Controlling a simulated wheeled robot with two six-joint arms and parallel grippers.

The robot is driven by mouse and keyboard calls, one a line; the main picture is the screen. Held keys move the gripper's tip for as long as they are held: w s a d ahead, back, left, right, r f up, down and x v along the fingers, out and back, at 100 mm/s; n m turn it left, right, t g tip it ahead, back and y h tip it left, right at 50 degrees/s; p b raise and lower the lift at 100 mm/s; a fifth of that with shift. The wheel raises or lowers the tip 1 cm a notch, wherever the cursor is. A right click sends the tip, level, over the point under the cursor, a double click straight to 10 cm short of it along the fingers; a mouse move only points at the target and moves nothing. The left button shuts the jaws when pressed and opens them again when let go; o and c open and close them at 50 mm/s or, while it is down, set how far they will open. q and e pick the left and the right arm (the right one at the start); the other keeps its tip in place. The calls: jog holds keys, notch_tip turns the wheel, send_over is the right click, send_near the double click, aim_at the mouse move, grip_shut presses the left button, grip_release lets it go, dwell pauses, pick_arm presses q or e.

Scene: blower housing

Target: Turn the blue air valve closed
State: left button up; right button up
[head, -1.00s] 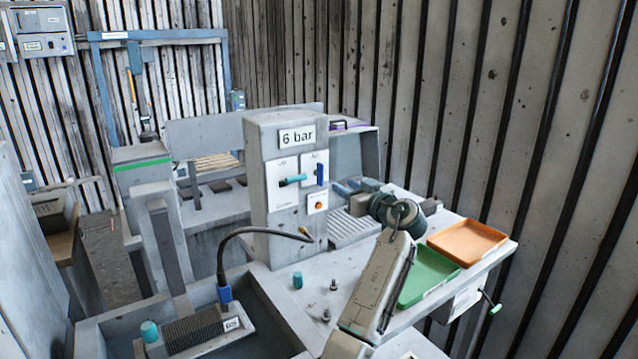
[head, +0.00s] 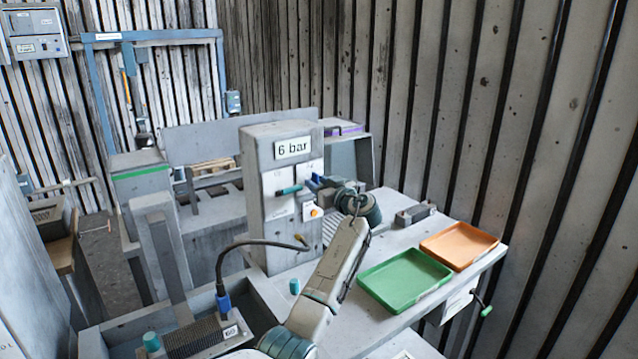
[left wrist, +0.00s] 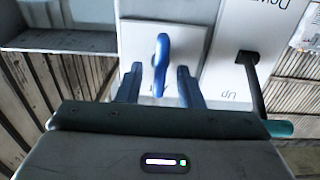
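The blue air valve (left wrist: 161,52) is a blue handle on a white plate of the grey post (head: 268,232) marked "6 bar". In the left wrist view it runs up and down the picture, between the two fingers of my left gripper (left wrist: 158,75). The fingers stand apart on either side of the handle, with a gap on both sides. In the head view my left gripper (head: 312,185) is at the post's front and hides most of the valve. My right gripper is not in view.
A teal lever (head: 289,190) on a neighbouring plate sits close left of my gripper, and an orange button (head: 315,211) is below it. A green tray (head: 404,280) and an orange tray (head: 459,244) lie on the bench at right. A black cable (head: 250,243) arches in front of the post.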

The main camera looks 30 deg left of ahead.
pick_arm(q)
jog(key=shift+c, duration=0.2)
grip_shut()
jog(key=shift+f, duration=0.1)
jog(key=shift+w+d+f+m+b, duration=0.1)
jog(key=shift+m+b, duration=0.1)
jog(key=shift+m, duration=2.8)
jog(key=shift+w+f+m+b, duration=0.1)
jog(key=shift+w+m+b, duration=0.1)
jog(key=shift+m, duration=2.8)
jog(key=shift+w+d+f+m+b, duration=0.1)
jog(key=shift+m+b, duration=0.1)
jog(key=shift+m, duration=2.8)
